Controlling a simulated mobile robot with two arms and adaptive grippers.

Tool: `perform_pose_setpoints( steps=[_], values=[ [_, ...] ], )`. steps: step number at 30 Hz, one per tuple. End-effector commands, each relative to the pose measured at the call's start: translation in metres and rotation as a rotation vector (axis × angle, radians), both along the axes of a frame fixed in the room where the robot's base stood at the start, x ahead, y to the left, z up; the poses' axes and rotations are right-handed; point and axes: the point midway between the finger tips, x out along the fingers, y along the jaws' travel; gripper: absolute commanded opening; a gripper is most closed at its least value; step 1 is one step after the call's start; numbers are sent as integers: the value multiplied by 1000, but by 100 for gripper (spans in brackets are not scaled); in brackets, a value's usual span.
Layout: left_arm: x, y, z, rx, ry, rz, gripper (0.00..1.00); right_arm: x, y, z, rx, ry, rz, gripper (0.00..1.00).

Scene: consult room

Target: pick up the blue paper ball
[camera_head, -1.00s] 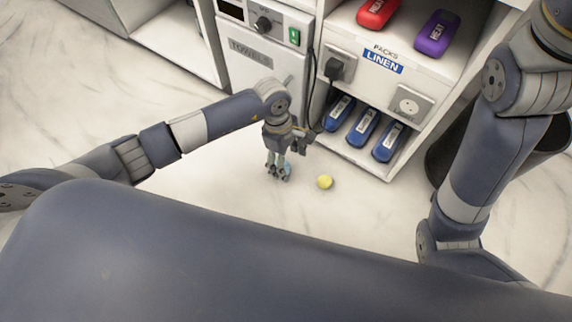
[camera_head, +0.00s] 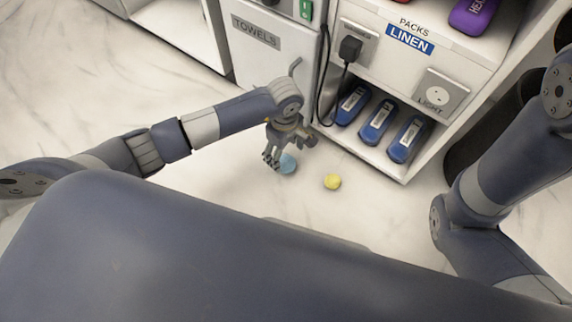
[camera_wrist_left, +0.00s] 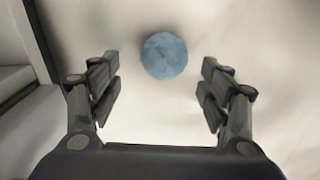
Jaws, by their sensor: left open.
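The blue paper ball (camera_head: 288,164) lies on the pale marble floor, partly hidden behind my left gripper in the head view. My left gripper (camera_head: 272,162) is above the floor close beside it, pointing down. In the left wrist view the blue paper ball (camera_wrist_left: 165,56) is round and lies beyond the open fingers of my left gripper (camera_wrist_left: 160,85), roughly centred between them. Nothing is between the fingers. My right arm comes in at the right of the head view, but its gripper does not show.
A yellow ball (camera_head: 332,181) lies on the floor just right of the blue one. Behind stand a towels cabinet (camera_head: 268,62) and a linen shelf unit (camera_head: 385,163) holding several blue packs (camera_head: 376,121). A black cable hangs between them. The floor to the left is clear.

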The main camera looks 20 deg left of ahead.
Motion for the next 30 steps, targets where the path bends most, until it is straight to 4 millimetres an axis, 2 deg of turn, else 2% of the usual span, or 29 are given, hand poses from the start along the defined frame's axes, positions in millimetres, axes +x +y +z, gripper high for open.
perform_pose_setpoints(
  steps=[13,23,24,30],
  values=[
    [-4,2,-46,-3,1,0,71,0,0,-46,-1,-1,0,0],
    [-4,3,-49,-1,0,-1,71,0,0,-49,-1,0,0,0],
    [-4,3,-49,-1,0,0,69,0,0,-49,0,0,0,0],
    [-4,3,-49,-1,0,0,40,0,0,-49,0,1,0,0]
  ],
)
